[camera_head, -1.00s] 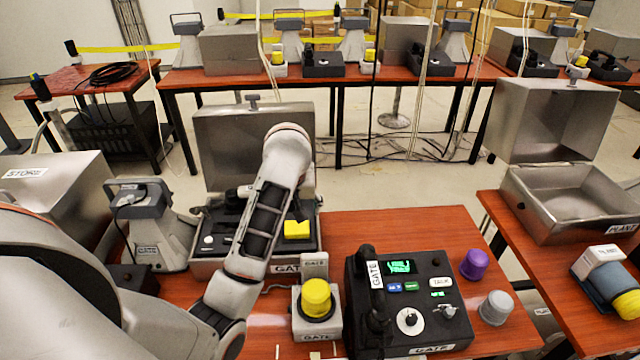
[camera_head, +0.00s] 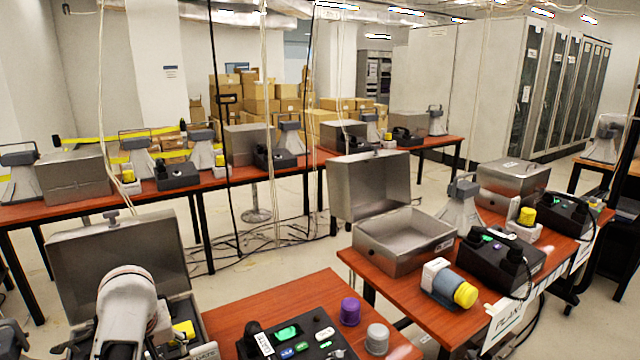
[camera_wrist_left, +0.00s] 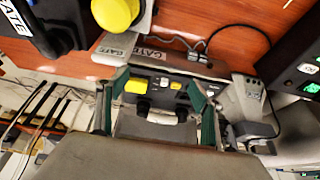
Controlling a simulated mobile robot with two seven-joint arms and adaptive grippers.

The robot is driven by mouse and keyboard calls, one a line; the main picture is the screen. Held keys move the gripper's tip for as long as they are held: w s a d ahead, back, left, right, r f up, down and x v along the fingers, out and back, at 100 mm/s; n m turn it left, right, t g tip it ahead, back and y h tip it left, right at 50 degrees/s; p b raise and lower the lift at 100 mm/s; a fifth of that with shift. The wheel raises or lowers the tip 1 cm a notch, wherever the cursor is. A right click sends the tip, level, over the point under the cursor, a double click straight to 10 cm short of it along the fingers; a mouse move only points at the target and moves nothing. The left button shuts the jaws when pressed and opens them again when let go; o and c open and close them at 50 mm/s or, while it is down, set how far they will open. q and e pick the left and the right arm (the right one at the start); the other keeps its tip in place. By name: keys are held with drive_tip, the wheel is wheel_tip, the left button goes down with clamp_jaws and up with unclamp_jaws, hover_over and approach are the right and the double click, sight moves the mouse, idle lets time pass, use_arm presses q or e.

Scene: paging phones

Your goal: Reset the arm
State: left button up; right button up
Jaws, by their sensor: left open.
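My left arm (camera_head: 127,305) rises at the lower left of the head view, in front of the open GATE case (camera_head: 120,255). Its gripper does not show there. In the left wrist view my left gripper (camera_wrist_left: 157,84) has its two green-sided fingers spread apart, with nothing held between them. Beyond the fingers, the case interior shows a yellow block (camera_wrist_left: 136,87) and a pale grey handset-like part (camera_wrist_left: 155,112). I cannot tell how far the fingers are from them. My right gripper is in neither view.
The black GATE console (camera_head: 300,335) stands on the near red table, with a purple cap (camera_head: 350,311) and a grey cap (camera_head: 377,338) beside it. An open PLANT case (camera_head: 400,240) stands on the right table. A round yellow button (camera_wrist_left: 115,12) is near the left gripper.

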use_arm(q)
drive_tip(key=s+f+m+y, duration=0.1)
drive_tip(key=s+f+m, duration=0.4)
drive_tip(key=s+f, duration=0.55)
drive_tip(key=s+a+r+m+t+y, duration=0.1)
drive_tip(key=s+m+t, duration=0.1)
drive_tip(key=s+m, duration=0.3)
drive_tip(key=s+a+r+m+t, duration=0.1)
drive_tip(key=s+m, duration=0.2)
drive_tip(key=s, duration=0.5)
drive_tip(key=w+d+f+n+t+h, duration=0.1)
drive_tip(key=d+f+h, duration=0.5)
drive_tip(key=d+f, duration=0.8)
wheel_tip(320, 180, down, 3)
drive_tip(key=n+t, duration=0.1)
drive_tip(key=t, duration=0.1)
drive_tip(key=shift+d+n+t, duration=0.3)
drive_tip(key=shift+d, duration=0.05)
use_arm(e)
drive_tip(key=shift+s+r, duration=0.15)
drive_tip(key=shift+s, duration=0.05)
use_arm(q)
drive_tip(key=shift+r, duration=0.15)
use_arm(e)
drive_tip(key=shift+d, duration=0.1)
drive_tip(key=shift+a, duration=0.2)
